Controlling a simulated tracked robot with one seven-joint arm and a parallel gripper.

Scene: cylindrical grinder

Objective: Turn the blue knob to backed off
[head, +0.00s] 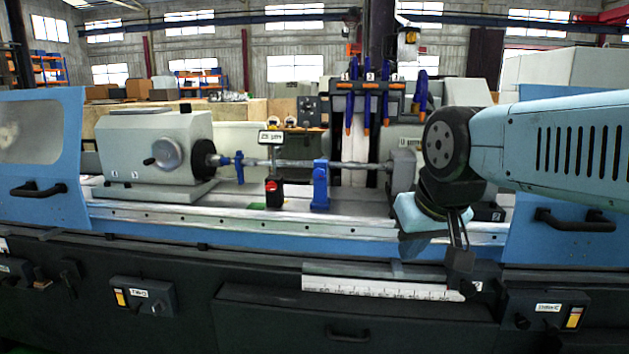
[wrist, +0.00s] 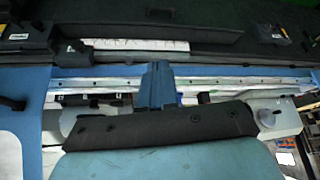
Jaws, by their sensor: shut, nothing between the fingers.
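I cannot pick out a blue knob for certain in either view. A small blue clamp-like part (head: 238,166) sits on the bar near the headstock, and a blue block (head: 320,186) stands under the bar on the rail. My gripper (head: 460,262) points down at the right of the head view, in front of the bed and near the right end of the white scale. In the wrist view my gripper (wrist: 157,68) shows as shut fingers beyond a dark plate, with nothing between them. My wrist and hand hide part of the tailstock area.
The grey headstock (head: 155,150) is at left. The tailstock (head: 403,168) is partly behind my arm. Blue doors with dark handles stand at both sides. Control boxes (head: 143,297) (head: 545,315) project from the dark front panel. Blue orange-tipped hoses (head: 367,100) hang behind.

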